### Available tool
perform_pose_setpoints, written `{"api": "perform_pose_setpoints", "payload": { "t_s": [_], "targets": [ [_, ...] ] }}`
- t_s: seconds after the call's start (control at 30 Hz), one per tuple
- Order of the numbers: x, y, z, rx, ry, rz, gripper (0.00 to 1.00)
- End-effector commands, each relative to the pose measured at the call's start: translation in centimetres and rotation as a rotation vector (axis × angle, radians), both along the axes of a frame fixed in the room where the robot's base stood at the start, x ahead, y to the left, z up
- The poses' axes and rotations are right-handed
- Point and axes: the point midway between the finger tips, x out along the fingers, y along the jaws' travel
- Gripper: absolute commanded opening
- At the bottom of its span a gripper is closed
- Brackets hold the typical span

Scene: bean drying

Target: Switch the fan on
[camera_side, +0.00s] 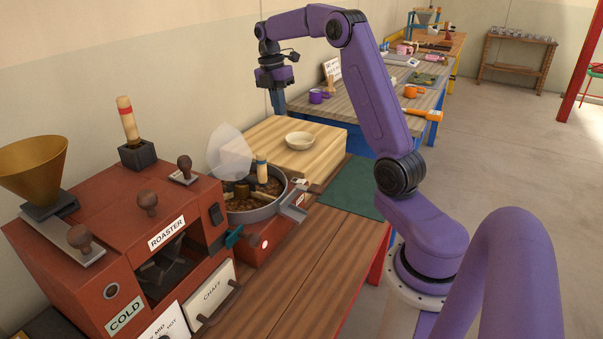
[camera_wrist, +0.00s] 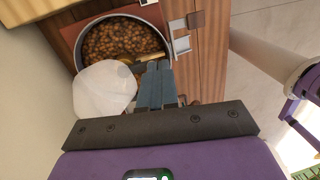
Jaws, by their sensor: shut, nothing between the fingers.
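My gripper (camera_side: 279,104) is raised at the back, above the far end of the bench, and points down. In the wrist view its two grey-blue fingers (camera_wrist: 156,68) are together with nothing between them. The round metal cooling pan (camera_side: 281,200) holds brown beans and stands on a red base right of the roaster (camera_side: 130,220). The pan also shows beyond my fingers in the wrist view (camera_wrist: 164,26). A dark rocker switch (camera_side: 215,213) is on the roaster's right end.
A grey chute (camera_side: 295,203) juts from the pan's right side. A green mat (camera_side: 352,187) lies clear on the bench.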

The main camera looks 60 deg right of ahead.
Motion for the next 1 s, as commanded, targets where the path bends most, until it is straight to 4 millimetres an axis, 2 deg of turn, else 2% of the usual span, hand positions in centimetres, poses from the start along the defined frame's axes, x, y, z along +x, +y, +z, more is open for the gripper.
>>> {"api": "perform_pose_setpoints", "payload": {
  "t_s": [0.1, 0.3, 0.73, 0.83, 1.0],
  "targets": [
    [-0.4, -2.9, -0.5, 0.012, 0.01, 0.013, 0.0],
    [-1.3, -6.9, -1.2, 0.031, 0.021, 0.039, 0.0],
    [-1.3, -6.7, -9.6, 0.031, 0.024, 0.045, 0.0],
    [-1.3, -6.8, -10.6, 0.03, 0.022, 0.045, 0.0],
    [-1.3, -6.7, -10.8, 0.029, 0.02, 0.044, 0.0]
  ]
}}
